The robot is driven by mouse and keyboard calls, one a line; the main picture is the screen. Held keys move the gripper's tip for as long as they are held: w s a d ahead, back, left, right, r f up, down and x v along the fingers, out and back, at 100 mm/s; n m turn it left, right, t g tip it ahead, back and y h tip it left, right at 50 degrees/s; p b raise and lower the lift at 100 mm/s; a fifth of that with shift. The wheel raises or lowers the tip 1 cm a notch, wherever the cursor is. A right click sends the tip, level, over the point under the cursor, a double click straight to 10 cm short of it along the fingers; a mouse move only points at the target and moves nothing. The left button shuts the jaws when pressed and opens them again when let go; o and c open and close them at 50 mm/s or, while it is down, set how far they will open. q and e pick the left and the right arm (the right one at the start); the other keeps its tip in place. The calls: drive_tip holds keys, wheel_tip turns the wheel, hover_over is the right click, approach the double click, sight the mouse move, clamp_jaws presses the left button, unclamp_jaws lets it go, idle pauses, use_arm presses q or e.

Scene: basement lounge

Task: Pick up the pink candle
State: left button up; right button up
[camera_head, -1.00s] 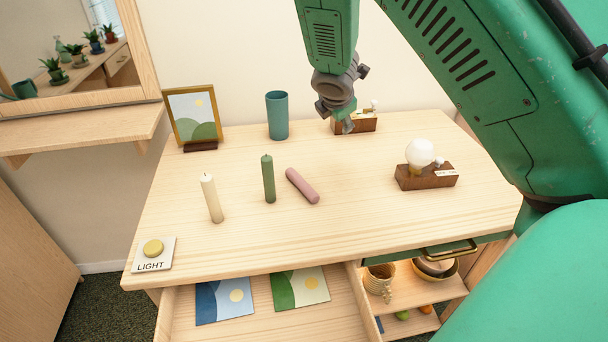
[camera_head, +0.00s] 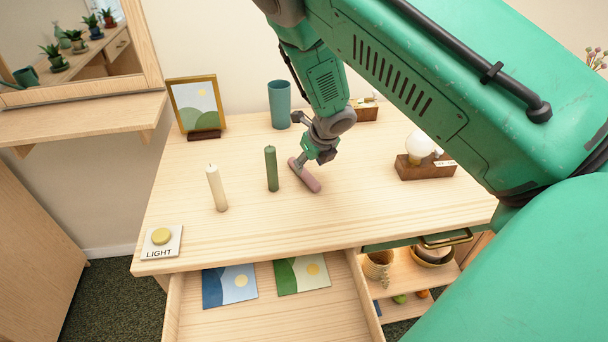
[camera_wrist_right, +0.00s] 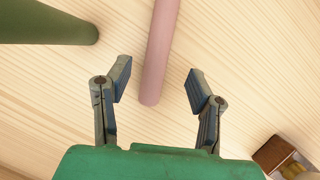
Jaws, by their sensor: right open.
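The pink candle (camera_head: 307,178) lies on its side on the wooden table, to the right of the upright green candle (camera_head: 271,168). My right gripper (camera_head: 307,157) is over the candle's far end, which it partly hides. In the wrist view the right gripper (camera_wrist_right: 156,82) is open, with one finger on each side of the pink candle (camera_wrist_right: 158,50). Its rounded end lies between the fingers, and a gap shows on both sides. I cannot tell the height between fingers and candle. My left gripper is not in view.
A cream candle (camera_head: 217,188) stands left of the green one. A teal cup (camera_head: 279,104) and a framed picture (camera_head: 198,106) stand behind. A bulb on a wooden block (camera_head: 424,170) is at right. The drawer (camera_head: 270,318) is open.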

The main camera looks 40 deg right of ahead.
sight(304, 171)
drive_tip(key=shift+w+a+f, duration=0.1)
drive_tip(key=shift+a+f, duration=0.05)
drive_tip(key=x, duration=0.4)
drive_tip(key=shift+w+a+f, duration=0.1)
drive_tip(key=shift+w, duration=0.2)
drive_tip(key=shift+w+f, duration=0.1)
drive_tip(key=shift+f, duration=0.15)
drive_tip(key=shift+d, duration=0.35)
drive_tip(key=c, duration=1)
drive_tip(key=shift+a, duration=0.25)
clamp_jaws()
